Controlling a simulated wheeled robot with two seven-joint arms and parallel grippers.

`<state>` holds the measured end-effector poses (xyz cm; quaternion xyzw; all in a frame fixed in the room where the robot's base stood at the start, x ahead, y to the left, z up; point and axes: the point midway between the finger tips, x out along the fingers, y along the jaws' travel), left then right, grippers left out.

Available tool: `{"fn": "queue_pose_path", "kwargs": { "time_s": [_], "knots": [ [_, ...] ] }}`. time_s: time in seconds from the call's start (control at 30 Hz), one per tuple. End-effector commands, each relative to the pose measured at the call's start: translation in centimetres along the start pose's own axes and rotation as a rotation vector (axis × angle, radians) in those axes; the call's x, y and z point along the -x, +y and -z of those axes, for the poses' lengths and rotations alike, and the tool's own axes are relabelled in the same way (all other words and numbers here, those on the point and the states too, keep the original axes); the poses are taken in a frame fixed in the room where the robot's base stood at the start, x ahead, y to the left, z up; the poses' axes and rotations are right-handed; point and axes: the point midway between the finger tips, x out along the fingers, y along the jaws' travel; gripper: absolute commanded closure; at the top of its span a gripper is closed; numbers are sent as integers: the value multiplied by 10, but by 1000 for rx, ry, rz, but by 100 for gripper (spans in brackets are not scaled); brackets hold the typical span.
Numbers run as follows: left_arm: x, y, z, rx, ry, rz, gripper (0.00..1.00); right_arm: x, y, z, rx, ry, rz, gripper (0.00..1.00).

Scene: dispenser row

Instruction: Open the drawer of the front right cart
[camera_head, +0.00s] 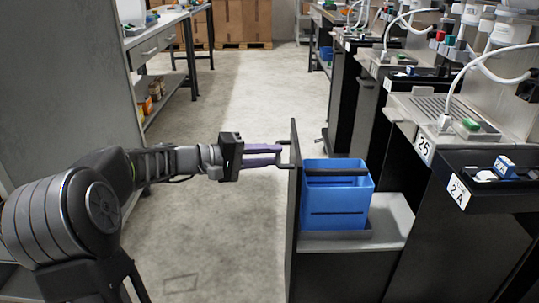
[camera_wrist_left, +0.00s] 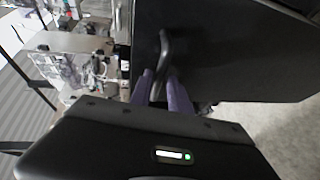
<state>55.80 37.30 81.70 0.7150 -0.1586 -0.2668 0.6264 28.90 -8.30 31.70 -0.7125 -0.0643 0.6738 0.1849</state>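The front right cart's drawer (camera_head: 292,215) stands open to the left, its dark front panel upright and well away from the cart body (camera_head: 455,220). A blue bin (camera_head: 337,195) sits inside on a grey base. My left gripper (camera_head: 279,153) reaches in from the left to the outer face of the panel. Its purple fingers are on the dark handle (camera_head: 285,143). In the left wrist view the handle (camera_wrist_left: 164,50) runs down between the fingertips (camera_wrist_left: 162,75), which look closed on it. My right gripper is not in view.
More carts (camera_head: 350,90) with dispensers and white hoses line the right side. A workbench (camera_head: 155,40) with shelves stands at the left, beside a grey panel (camera_head: 60,80). The floor (camera_head: 245,100) between is clear, with cardboard boxes (camera_head: 243,22) at the far end.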

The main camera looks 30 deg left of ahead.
Motion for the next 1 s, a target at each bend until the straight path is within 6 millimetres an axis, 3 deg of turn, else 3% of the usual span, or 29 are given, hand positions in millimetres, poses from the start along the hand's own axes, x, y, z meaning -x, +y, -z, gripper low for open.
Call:
{"fn": "queue_pose_path", "kwargs": {
  "time_s": [0.13, 0.47, 1.0],
  "knots": [
    [0, 1, 0, -1, 0, -1, 66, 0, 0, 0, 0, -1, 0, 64],
    [4, 2, 0, -2, 1, -2, 66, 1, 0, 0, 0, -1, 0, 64],
    [75, 1, 0, -1, 1, -2, 66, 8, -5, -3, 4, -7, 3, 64]
  ]
}}
